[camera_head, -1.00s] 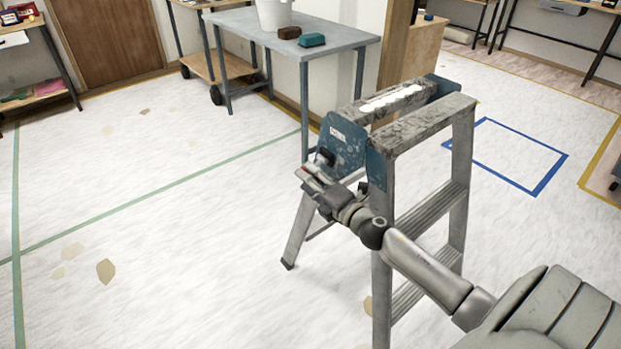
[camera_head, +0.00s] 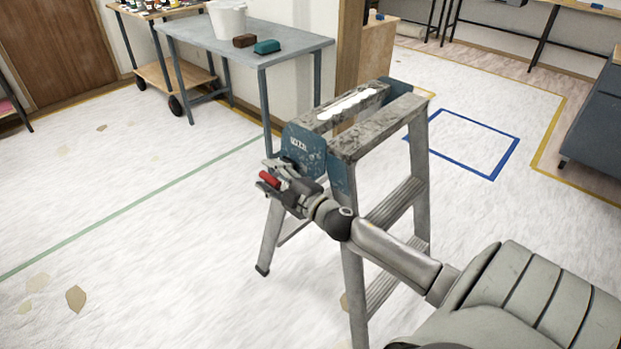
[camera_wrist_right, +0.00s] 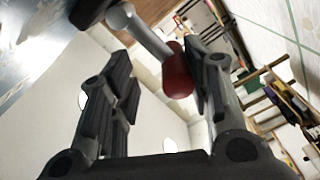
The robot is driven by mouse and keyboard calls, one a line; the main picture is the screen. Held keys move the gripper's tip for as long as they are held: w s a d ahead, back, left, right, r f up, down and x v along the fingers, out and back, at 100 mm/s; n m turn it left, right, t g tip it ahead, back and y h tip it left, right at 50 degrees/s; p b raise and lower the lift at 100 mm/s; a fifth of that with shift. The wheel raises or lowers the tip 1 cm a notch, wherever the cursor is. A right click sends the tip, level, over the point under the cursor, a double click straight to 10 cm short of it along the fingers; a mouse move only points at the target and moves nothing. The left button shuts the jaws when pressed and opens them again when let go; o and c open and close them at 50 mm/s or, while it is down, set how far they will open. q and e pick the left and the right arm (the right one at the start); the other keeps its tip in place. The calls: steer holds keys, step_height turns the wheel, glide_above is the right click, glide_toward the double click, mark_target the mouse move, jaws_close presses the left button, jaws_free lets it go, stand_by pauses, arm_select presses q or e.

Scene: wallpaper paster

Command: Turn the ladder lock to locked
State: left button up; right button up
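The stepladder (camera_head: 342,172), grey metal with blue side plates, stands open on the floor in the head view. The ladder lock is a lever with a red grip (camera_head: 268,179) by the blue plate (camera_head: 303,147) on the ladder's left side. In the right wrist view its red grip (camera_wrist_right: 178,75) and pale metal rod show between my fingers, close to the right-hand finger. My right gripper (camera_head: 265,174) is open around the red grip; I cannot tell whether a finger touches it. The plate's lettering is too small to read surely. My left gripper is out of view.
A grey-blue table (camera_head: 245,46) behind the ladder holds a white bucket (camera_head: 227,18), a brown block (camera_head: 244,41) and a teal block (camera_head: 267,47). A wooden cart (camera_head: 172,72) stands farther left.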

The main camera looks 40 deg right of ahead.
steer(key=r+m, duration=0.1)
steer(key=m, duration=0.1)
steer(key=d+r+m, duration=0.1)
steer(key=m, duration=0.1)
steer(key=shift+s+m, duration=0.25)
steer(key=shift+m, duration=0.05)
steer(key=s, duration=1.1)
steer(key=s+a+f+m+g+p, duration=0.1)
steer(key=s+a+f+m+g, duration=0.1)
steer(key=s+a+f+g, duration=0.2)
steer(key=s+a+f+m+g+h+p, duration=0.1)
steer(key=s+a+f+m+g, duration=0.1)
steer(key=s+a+f+g, duration=0.2)
steer(key=s+a+f+m+g+h+p, duration=0.1)
steer(key=s+a+f+m+g, duration=0.2)
steer(key=f, duration=1)
steer(key=s+a+g, duration=0.2)
steer(key=s, duration=0.3)
steer(key=shift+s+f, duration=0.2)
steer(key=shift+f, duration=0.2)
steer(key=shift+a, duration=0.1)
